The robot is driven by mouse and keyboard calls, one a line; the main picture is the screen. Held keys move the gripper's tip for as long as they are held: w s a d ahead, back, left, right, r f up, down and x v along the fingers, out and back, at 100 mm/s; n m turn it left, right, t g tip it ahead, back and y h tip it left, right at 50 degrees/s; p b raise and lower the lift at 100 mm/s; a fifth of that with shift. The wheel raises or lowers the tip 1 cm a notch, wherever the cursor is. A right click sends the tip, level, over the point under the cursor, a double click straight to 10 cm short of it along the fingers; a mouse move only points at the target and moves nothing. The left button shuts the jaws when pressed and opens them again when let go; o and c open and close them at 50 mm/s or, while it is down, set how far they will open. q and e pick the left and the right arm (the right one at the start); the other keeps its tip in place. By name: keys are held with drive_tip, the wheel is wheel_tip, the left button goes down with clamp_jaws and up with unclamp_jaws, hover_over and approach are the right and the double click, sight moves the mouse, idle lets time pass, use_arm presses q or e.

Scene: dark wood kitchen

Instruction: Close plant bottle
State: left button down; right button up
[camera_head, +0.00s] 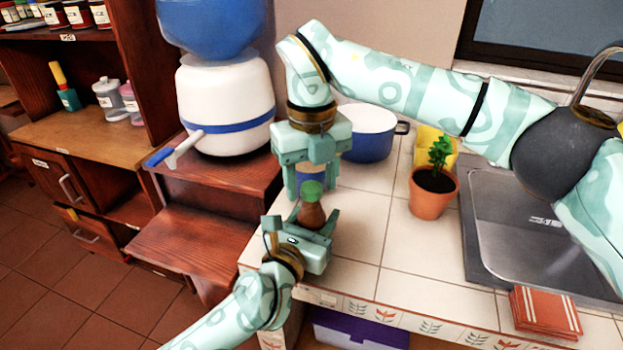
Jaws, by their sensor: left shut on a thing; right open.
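A small brown bottle (312,214) stands upright at the left end of the tiled counter, with a round green top (311,190) over its neck. My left gripper (312,228) comes in from below and is shut on the brown bottle. My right gripper (312,185) points down from above, open, with its fingers on either side of the green top. I cannot tell whether the fingers touch it or whether the top is seated on the neck. The lower bottle is partly hidden by my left gripper.
A blue and white pot (367,138) stands behind my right gripper. A potted plant (432,192) is to the right, before the sink (515,225). Red-brown cloths (545,312) lie at the front edge. A white and blue water dispenser (225,105) stands left. The middle counter is clear.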

drive_tip(key=shift+r, duration=2.15)
drive_tip(key=shift+c, duration=0.3)
wheel_tip(320, 180, up, 4)
drive_tip(key=n, duration=0.5)
drive_tip(key=shift+f, duration=0.25)
drive_tip(key=shift+f, duration=0.1)
drive_tip(key=shift+f, duration=3.95)
